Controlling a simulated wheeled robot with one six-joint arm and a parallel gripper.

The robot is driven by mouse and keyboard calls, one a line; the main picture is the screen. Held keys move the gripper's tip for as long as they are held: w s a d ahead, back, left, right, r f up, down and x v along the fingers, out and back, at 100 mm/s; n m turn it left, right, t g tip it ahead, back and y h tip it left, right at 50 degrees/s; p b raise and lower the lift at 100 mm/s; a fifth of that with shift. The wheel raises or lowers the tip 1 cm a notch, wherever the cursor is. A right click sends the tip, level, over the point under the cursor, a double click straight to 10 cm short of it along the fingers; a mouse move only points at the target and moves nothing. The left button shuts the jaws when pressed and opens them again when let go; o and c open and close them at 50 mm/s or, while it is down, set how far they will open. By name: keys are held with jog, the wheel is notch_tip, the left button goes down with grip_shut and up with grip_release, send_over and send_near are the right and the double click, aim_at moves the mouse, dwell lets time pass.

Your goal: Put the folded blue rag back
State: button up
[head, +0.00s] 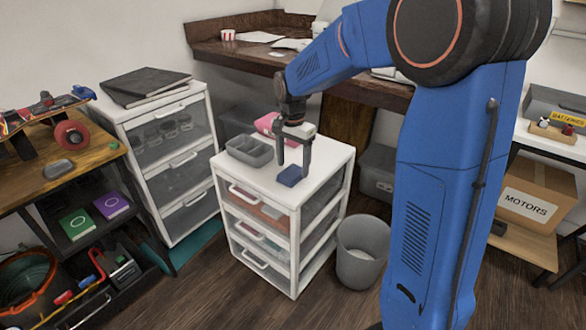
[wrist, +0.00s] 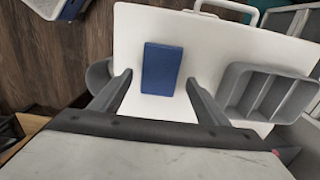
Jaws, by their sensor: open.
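The folded blue rag (head: 291,176) lies flat on the white top of the small drawer unit (head: 325,158), near its front right edge. It also shows in the wrist view (wrist: 162,69) as a dark blue rectangle, between and beyond my fingertips. My gripper (head: 294,168) points down over the drawer unit, close to the rag. In the wrist view my gripper (wrist: 160,80) has its two fingers wide apart with nothing between them touching. Whether the fingertips reach down to the rag's level is hard to tell.
A grey divided tray (head: 249,151) stands left of my gripper on the same top, and a pink item (head: 267,124) lies behind. A grey bin (head: 361,250) stands on the floor to the right. A taller drawer unit (head: 170,135) stands at the left.

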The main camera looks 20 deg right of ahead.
aim_at(293, 171)
notch_tip(293, 171, up, 10)
jog(key=s+d+r+n+t, duration=0.1)
jog(key=s+d+n, duration=0.15)
jog(key=s, duration=0.65)
jog(key=s+d+r+n+t, duration=0.1)
jog(key=s+d+r+n, duration=0.15)
jog(key=s, duration=0.65)
jog(key=s+f+n+t, duration=0.1)
jog(key=s+f+n, duration=0.2)
jog(key=s, duration=0.5)
jog(key=s+d+f+n+t, duration=0.1)
jog(key=s+f+n, duration=0.1)
jog(key=s, duration=0.5)
jog(key=shift+s+d+f+n+t, duration=0.25)
jog(key=shift+s+f+n+t, duration=0.15)
jog(key=shift+f, duration=0.35)
